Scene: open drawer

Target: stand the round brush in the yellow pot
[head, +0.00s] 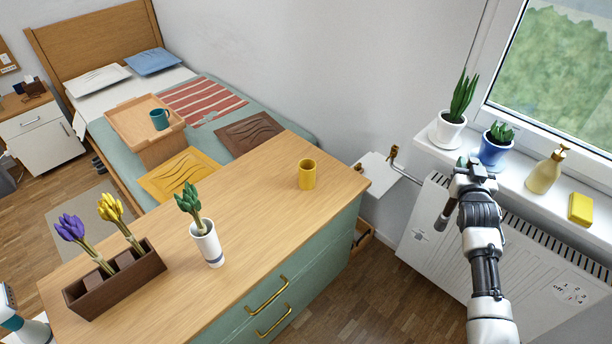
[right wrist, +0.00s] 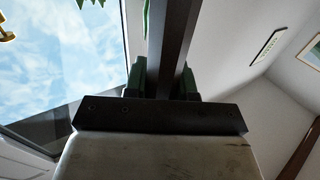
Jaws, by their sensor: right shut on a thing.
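The yellow pot (head: 307,178) stands upright near the far right corner of the wooden dresser top, with its opening upward. My right gripper (head: 474,165) is near the windowsill, well to the right of the pot and apart from it. It is shut on a dark, slim object, which I take to be the round brush (head: 444,215); it hangs down to the left of the wrist. In the right wrist view, the brush's dark shaft (right wrist: 171,45) runs between the green fingers. Its bristles cannot be made out. My left gripper is not in view.
The dresser (head: 135,255) also bears a white vase (head: 208,245) and a brown box (head: 120,283) with flowers. Potted plants, a soap bottle (head: 545,173) and a yellow block (head: 580,208) line the sill. A radiator (head: 440,240) is below.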

